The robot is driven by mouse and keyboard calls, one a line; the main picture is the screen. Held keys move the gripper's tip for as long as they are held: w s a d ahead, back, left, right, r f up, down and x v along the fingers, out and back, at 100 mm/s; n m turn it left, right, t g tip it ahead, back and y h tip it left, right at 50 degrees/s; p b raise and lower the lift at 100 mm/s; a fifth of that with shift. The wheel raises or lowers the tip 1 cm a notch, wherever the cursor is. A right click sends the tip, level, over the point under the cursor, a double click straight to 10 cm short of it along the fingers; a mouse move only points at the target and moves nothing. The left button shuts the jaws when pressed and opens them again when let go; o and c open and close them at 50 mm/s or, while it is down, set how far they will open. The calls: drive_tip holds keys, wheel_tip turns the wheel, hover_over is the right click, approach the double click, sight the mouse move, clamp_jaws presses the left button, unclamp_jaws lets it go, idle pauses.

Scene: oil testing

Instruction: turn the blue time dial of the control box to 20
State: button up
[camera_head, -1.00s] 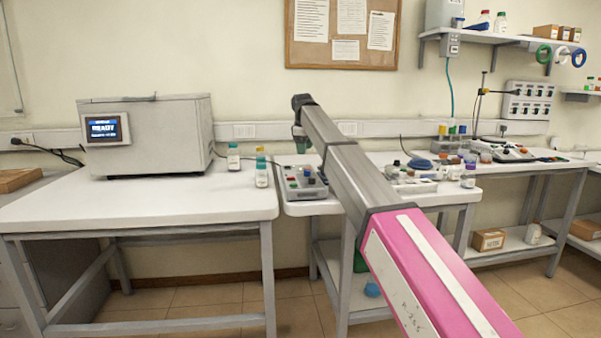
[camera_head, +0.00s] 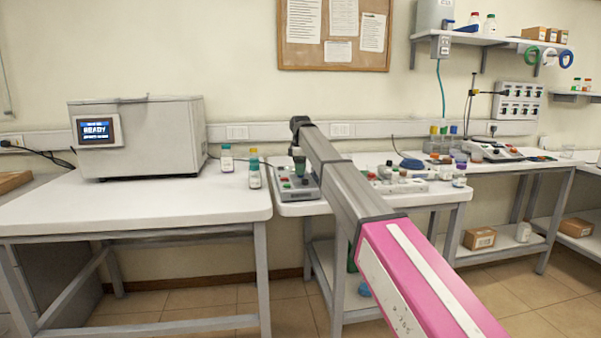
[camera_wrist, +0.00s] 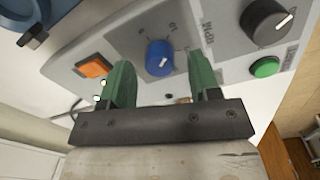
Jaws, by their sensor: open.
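The control box (camera_wrist: 205,45) shows large in the wrist view; in the head view the control box (camera_head: 285,191) sits on the small middle table, partly behind my arm. Its blue time dial (camera_wrist: 159,58) has a white pointer mark, with small printed numbers around it that I cannot read clearly. My gripper (camera_wrist: 162,82) is open, with one green finger on each side of the blue dial in the picture. I cannot tell whether the fingertips reach down to the dial, and no contact shows. In the head view my gripper (camera_head: 299,163) is small, over the box.
An orange switch (camera_wrist: 95,67) lies left of the dial; a green button (camera_wrist: 265,67) and black knob (camera_wrist: 266,20) lie right. Small bottles (camera_head: 254,172) stand on the left table near the box. A grey machine (camera_head: 140,135) stands further left.

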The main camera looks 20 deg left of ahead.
drive_tip(key=shift+f, duration=0.7)
drive_tip(key=c, duration=0.9)
drive_tip(key=shift+c, duration=0.2)
drive_tip(key=shift+m, duration=0.5)
drive_tip(key=m, duration=0.4)
drive_tip(key=shift+m, duration=0.3)
drive_tip(key=m, duration=0.6)
